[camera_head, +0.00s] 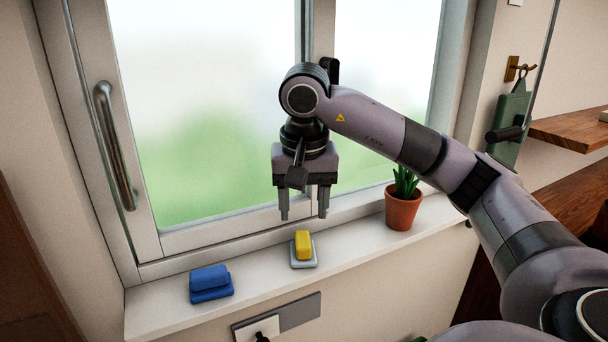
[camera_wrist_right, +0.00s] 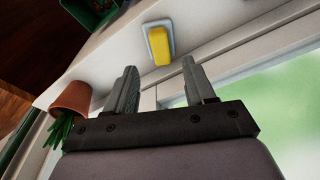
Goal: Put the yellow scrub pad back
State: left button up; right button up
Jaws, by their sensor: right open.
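The yellow scrub pad (camera_head: 303,244) sits upright on a small pale grey-blue tray (camera_head: 304,265) on the windowsill. The pad (camera_wrist_right: 159,46) and the tray (camera_wrist_right: 171,29) also show in the right wrist view, beyond the fingertips. My right gripper (camera_head: 304,216) hangs above the pad with its fingers pointing down. It is open and empty, with clear space between the fingertips (camera_wrist_right: 157,68) and the pad. My left gripper is not in view.
A blue pad on a blue tray (camera_head: 210,284) stands to the left on the windowsill (camera_head: 262,270). A potted plant (camera_head: 403,212) stands to the right. The window frame (camera_head: 220,232) rises close behind. A grey wall plate (camera_head: 300,312) is below the sill.

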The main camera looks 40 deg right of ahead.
jog(key=shift+s+a+r, duration=0.1)
jog(key=shift+s+r, duration=0.05)
jog(key=shift+r, duration=1)
jog(key=shift+s+a+r, duration=0.1)
jog(key=shift+r, duration=1)
jog(key=shift+s, duration=0.15)
